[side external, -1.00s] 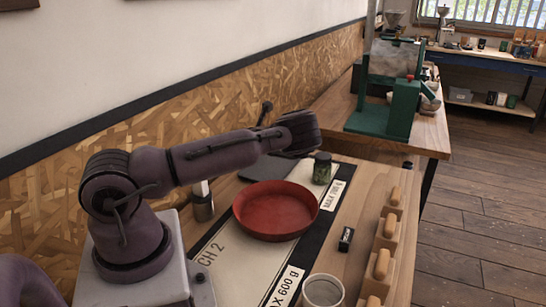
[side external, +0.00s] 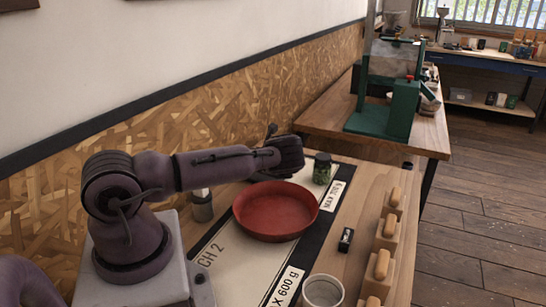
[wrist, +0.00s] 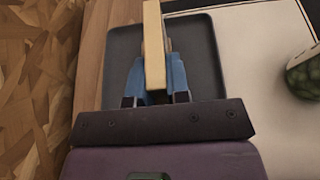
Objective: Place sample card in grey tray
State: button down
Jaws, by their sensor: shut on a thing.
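In the wrist view my gripper (wrist: 156,82) has its blue fingers closed on a thin tan piece seen edge-on, which I take for the sample card (wrist: 153,40). The card stands out between the fingers, over the dark grey tray (wrist: 207,60). The tray is flat with a low rim, and no other thing shows in it. I cannot tell how high the card is above the tray floor. In the side view my arm's end hides the fingers, the card and most or all of the tray.
A green jar (side external: 322,169) stands right of the tray, also in the wrist view (wrist: 304,76). A red bowl (side external: 276,208) is in front. A metal cylinder (side external: 202,207), white cup (side external: 323,291), small black block (side external: 346,239) and several wooden holders (side external: 388,229) stand around. The chipboard wall (side external: 130,160) is behind.

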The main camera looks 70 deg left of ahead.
jog(key=c, duration=1.1)
grip_release()
